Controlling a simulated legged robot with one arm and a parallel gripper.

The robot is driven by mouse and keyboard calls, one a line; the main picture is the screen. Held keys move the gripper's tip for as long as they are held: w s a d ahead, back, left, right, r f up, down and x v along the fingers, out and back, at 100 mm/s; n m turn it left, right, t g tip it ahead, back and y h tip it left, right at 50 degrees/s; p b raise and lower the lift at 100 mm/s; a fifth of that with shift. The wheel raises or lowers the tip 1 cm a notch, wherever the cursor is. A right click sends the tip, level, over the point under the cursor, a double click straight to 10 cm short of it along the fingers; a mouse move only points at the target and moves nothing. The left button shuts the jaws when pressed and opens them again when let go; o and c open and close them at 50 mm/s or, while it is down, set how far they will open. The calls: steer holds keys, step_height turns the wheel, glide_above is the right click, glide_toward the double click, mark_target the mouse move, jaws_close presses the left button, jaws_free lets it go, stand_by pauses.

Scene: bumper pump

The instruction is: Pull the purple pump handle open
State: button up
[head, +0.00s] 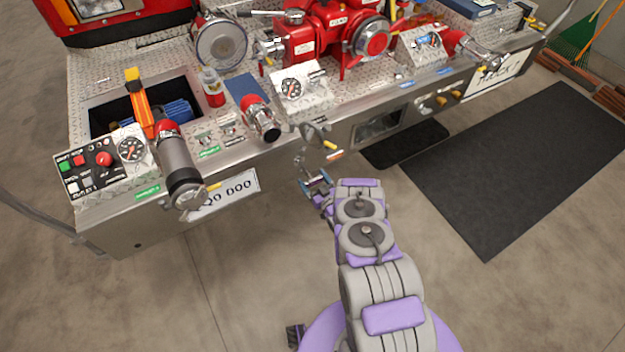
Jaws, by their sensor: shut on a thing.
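My gripper (316,184) is in front of the bumper panel, at the end of my grey and purple arm. Its jaws are shut on a small part at the bumper's front, which I take to be the pump handle. A thin metal piece (301,163) shows between the jaws and the panel. The handle's purple colour cannot be made out, and the jaws hide most of it. Just above is a valve lever with a yellow grip (329,145). The red pump (320,30) sits higher up on the bumper deck.
The diamond-plate bumper (130,232) carries a control panel (100,165), gauges, hose fittings and an open bin with an orange tool (138,100). A black mat (530,165) lies at the right. The concrete floor before the bumper is clear.

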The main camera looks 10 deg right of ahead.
steer(key=o, duration=1.2)
steer(key=shift+s, duration=0.15)
steer(key=shift+d, duration=0.2)
steer(key=shift+s+d, duration=0.1)
steer(key=shift+s, duration=0.1)
steer(key=b+v, duration=0.1)
steer(key=v, duration=1.5)
steer(key=shift+s, duration=0.45)
